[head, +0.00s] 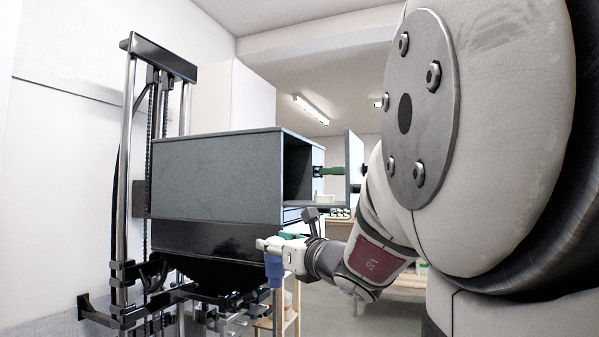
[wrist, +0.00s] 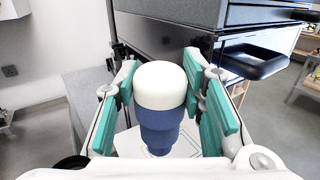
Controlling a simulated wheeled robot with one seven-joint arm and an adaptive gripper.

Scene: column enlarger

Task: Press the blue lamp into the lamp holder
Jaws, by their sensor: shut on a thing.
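The blue lamp shows in the wrist view (wrist: 160,120) with a white rounded cap and a stepped blue body. My gripper (wrist: 161,88) is shut on it, with teal pads on both sides. In the head view my gripper (head: 272,246) holds the lamp (head: 275,271) roughly upright in the air, beside the enlarger's black lower part. The grey enlarger housing (head: 215,178) stands above and left of it, open on its right side. A green part (head: 332,171) and a small pale part (head: 324,198) show at that opening. I cannot tell which part is the lamp holder.
The hinged door (head: 355,165) stands open right of the housing. The metal column (head: 126,170) and black brackets (head: 125,312) are at left. In the wrist view a black tray-like ledge (wrist: 250,62) juts out at right. A wooden shelf (head: 292,310) stands behind.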

